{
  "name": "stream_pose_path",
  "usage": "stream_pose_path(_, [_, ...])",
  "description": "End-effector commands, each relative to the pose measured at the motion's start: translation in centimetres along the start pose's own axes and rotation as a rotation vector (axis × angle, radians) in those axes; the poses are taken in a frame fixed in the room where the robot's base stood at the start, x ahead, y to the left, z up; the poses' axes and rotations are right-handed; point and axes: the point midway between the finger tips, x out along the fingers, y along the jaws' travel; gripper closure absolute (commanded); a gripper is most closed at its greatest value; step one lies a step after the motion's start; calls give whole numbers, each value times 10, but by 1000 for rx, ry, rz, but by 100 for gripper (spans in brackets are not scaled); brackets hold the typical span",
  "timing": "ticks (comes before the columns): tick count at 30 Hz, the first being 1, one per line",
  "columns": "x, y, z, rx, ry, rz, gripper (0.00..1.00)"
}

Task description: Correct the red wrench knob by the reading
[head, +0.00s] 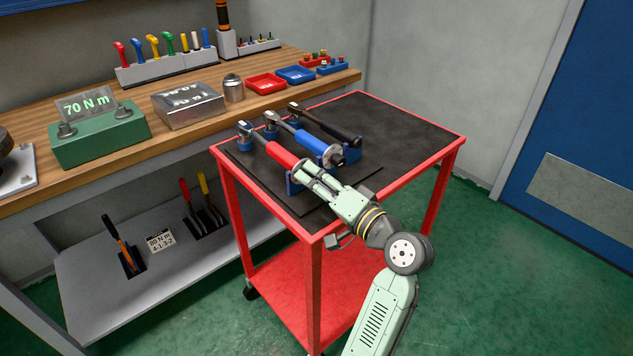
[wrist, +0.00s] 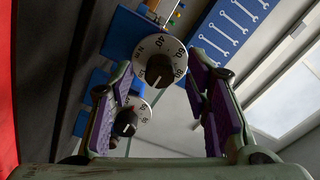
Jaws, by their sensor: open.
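The red wrench (head: 279,153) lies in blue cradles on the cart, its handle end towards my gripper (head: 309,174). In the head view my fingers reach that end and hide its knob. In the wrist view my gripper (wrist: 160,78) is open, its purple-padded fingers apart. Beyond and between the fingers is a white numbered dial with a black knob (wrist: 159,71); a smaller dial with a black knob (wrist: 126,123) is lower left. The green box display (head: 87,105) reads 70 N m.
A blue wrench (head: 312,142) with a pale dial and a dark wrench (head: 328,125) lie beside the red one on the red cart's black top (head: 395,130). The workbench (head: 235,85) stands behind. A card (head: 160,240) on the lower shelf carries small print. The cart's right side is clear.

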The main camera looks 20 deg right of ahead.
Motion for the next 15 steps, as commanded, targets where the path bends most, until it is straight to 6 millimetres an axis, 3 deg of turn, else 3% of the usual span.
stream_pose_path(8, [-4, 0, 0, 0, 1, 1, 56])
stream_pose_path(15, [-43, 1, -1, 0, 5, 3, 56])
